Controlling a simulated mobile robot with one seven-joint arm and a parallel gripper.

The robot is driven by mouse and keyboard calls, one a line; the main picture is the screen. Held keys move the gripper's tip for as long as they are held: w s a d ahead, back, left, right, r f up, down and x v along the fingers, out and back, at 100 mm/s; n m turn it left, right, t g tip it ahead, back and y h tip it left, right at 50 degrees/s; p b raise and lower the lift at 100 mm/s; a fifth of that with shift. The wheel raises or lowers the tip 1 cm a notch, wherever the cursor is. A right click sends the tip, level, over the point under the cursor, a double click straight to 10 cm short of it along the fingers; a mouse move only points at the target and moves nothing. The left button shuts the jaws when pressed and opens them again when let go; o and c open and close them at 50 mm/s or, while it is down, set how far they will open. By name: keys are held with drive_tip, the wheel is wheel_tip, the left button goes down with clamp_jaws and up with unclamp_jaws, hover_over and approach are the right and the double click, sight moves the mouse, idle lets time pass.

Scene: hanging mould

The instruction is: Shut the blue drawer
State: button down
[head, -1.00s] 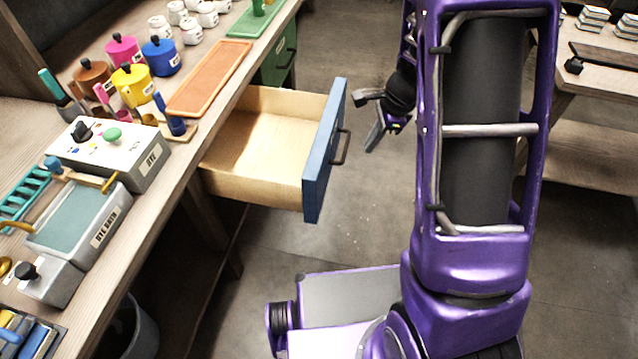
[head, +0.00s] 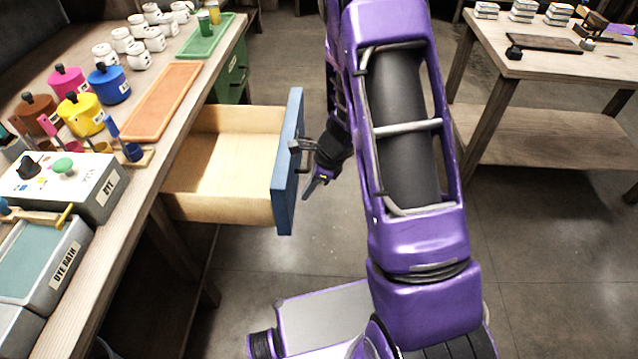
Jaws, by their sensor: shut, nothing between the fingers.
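The blue drawer (head: 289,165) stands pulled out from the wooden bench, its pale wooden box (head: 225,165) open at the top and empty. Its blue front faces right, towards my arm. My gripper (head: 306,168) is shut and empty, just to the right of the blue front, at about the height of the handle. The handle is mostly hidden by the gripper. I cannot tell whether the gripper touches the front.
A green drawer (head: 232,72) sits shut farther along the bench. The bench top (head: 133,190) holds dye pots, an orange tray (head: 163,100) and a dye bath (head: 45,262). A second table (head: 545,60) stands at the right.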

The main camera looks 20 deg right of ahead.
drive_tip(key=shift+w+a+r, duration=0.1)
drive_tip(key=shift+w+a, duration=0.1)
drive_tip(key=shift+a, duration=0.45)
drive_tip(key=shift+w+a+r, duration=0.1)
drive_tip(key=shift+w+a, duration=0.1)
drive_tip(key=shift+a, duration=0.4)
